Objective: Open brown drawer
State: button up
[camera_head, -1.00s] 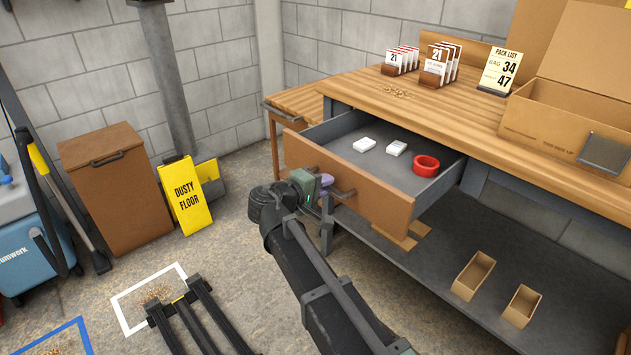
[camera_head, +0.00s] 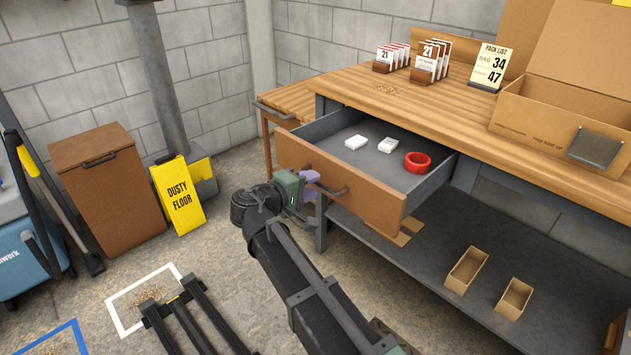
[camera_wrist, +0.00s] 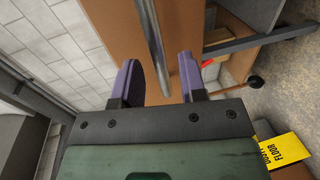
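The brown drawer (camera_head: 350,186) in the wooden workbench stands pulled out, its grey inside showing. Two small white boxes (camera_head: 372,144) and a red ring-shaped object (camera_head: 417,162) lie in it. Its dark bar handle (camera_head: 328,188) is on the front panel. My gripper (camera_head: 310,186) is just left of the handle, in front of the panel. In the wrist view the purple fingers of my gripper (camera_wrist: 158,68) are spread apart with nothing held. The handle (camera_wrist: 153,38) shows between and beyond the fingertips, apart from them.
The benchtop (camera_head: 400,105) holds number cards, a pack list (camera_head: 491,66) and an open cardboard box (camera_head: 560,115). Small cartons (camera_head: 466,270) sit on the lower shelf. A brown cabinet (camera_head: 108,190) and yellow dusty-floor sign (camera_head: 179,196) stand left. Floor between sign and bench is clear.

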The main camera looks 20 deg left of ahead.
jog(key=p+v, duration=0.1)
jog(key=v, duration=0.7)
jog(key=shift+s, duration=0.2)
jog(key=s+d+f+m+g+y, duration=0.1)
jog(key=d+f+m+g, duration=0.1)
jog(key=d+f+g, duration=0.55)
jog(key=s+d+f+m+g+y, duration=0.15)
jog(key=d+f, duration=0.25)
jog(key=d, duration=0.6)
jog(key=d+f+m+g+y, duration=0.2)
jog(key=d+m+g+y, duration=0.5)
jog(key=d, duration=2)
notch_tip(320, 180, up, 26)
jog(key=d+m+t+h+p, duration=0.1)
jog(key=d+m+h+p, duration=0.1)
jog(key=p, duration=2.4)
jog(key=shift+s+m+t+h, duration=0.3)
jog(key=shift+m+h, duration=0.05)
jog(key=shift+h, duration=0.2)
